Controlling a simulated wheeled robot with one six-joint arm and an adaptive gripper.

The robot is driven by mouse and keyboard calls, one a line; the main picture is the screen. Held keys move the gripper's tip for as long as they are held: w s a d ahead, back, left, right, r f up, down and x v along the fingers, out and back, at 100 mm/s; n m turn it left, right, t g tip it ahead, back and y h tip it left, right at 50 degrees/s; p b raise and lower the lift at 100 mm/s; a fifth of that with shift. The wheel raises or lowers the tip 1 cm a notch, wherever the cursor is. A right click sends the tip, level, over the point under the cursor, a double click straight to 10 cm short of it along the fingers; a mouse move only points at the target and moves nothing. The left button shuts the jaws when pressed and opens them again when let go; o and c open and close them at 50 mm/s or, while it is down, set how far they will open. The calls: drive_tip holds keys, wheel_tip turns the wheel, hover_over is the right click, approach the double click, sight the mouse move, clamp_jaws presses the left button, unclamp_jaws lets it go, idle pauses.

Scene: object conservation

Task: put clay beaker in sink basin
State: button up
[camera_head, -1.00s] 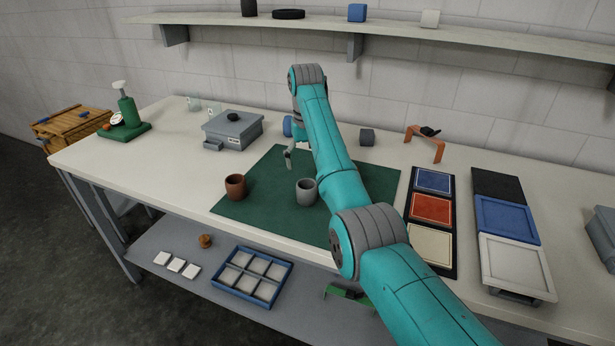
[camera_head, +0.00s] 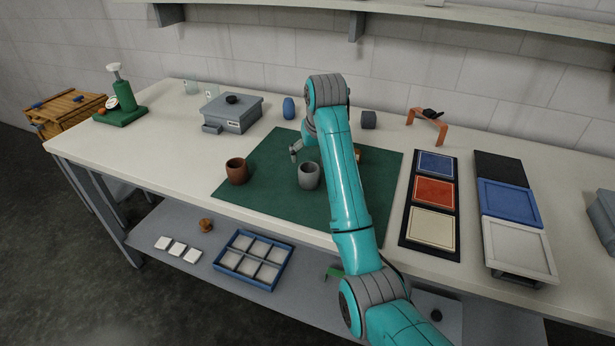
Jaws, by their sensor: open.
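The clay beaker (camera_head: 236,172), a reddish-brown cup, stands upright on the left part of the green mat (camera_head: 262,198). A grey cup (camera_head: 309,178) stands to its right on the same mat. My gripper (camera_head: 294,152) is above the mat, behind the grey cup and right of the clay beaker, apart from both. It is open and seems empty; my arm hides part of it. I see no sink basin in this view.
A grey box (camera_head: 232,113) and a blue vase (camera_head: 289,108) stand behind the mat. Framed panels (camera_head: 432,193) lie to the right. A lower shelf holds a blue divided tray (camera_head: 252,260). The table's left front is clear.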

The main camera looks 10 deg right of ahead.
sight(309, 176)
drive_tip(key=x, duration=1)
drive_tip(key=shift+w+a+f, duration=0.1)
drive_tip(key=shift+w+f, duration=0.1)
drive_tip(key=shift+f, duration=0.1)
drive_tip(key=c, duration=1.4)
